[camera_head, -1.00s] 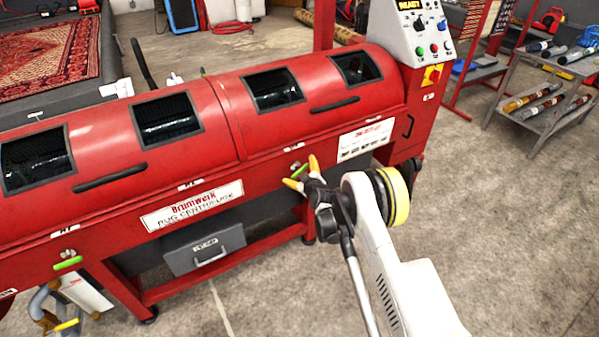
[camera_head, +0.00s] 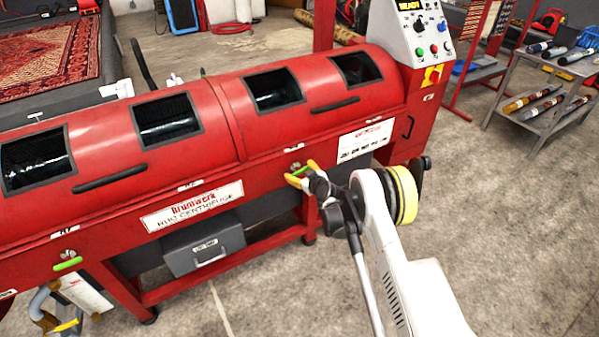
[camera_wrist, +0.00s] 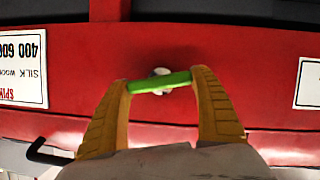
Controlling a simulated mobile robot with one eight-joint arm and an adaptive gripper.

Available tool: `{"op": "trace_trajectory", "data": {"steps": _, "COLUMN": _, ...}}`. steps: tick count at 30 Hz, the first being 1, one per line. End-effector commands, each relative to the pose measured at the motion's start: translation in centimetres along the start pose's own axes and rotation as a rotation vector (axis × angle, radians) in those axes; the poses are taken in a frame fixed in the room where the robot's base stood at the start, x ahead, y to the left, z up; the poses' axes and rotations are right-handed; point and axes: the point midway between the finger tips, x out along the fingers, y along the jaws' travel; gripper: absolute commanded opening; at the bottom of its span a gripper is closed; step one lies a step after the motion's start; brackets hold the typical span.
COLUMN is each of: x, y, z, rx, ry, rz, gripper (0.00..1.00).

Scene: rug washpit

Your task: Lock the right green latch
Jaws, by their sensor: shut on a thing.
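The right green latch (camera_head: 299,170) is a short green handle on a pale pivot, on the front face of the red rug centrifuge (camera_head: 260,186). In the wrist view the latch handle (camera_wrist: 159,82) lies almost level, tilted slightly. My gripper (camera_head: 302,174) has yellow fingers; in the wrist view the gripper (camera_wrist: 160,92) has one fingertip at each end of the handle, closed on it. A second green latch (camera_head: 68,264) sits at the left on the same front face, its handle also near level.
The grey drawer box (camera_head: 203,250) hangs under the machine. The control panel (camera_head: 423,35) stands at its right end. A grey trolley (camera_head: 545,100) with rolls is at the far right. The concrete floor in front is clear.

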Motion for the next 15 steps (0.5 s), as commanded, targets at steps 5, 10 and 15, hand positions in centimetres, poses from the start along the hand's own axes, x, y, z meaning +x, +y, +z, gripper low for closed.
{"op": "trace_trajectory", "data": {"steps": 5, "x": -0.03, "y": 0.05, "z": 0.12, "rx": 0.101, "ry": -0.002, "rz": -0.043, "gripper": 0.44}}
{"op": "trace_trajectory", "data": {"steps": 10, "x": -0.03, "y": 0.09, "z": 0.12, "rx": 0.173, "ry": -0.002, "rz": -0.073, "gripper": 0.44}}
{"op": "trace_trajectory", "data": {"steps": 15, "x": -0.04, "y": 0.11, "z": 0.13, "rx": 0.212, "ry": -0.002, "rz": -0.089, "gripper": 0.44}}
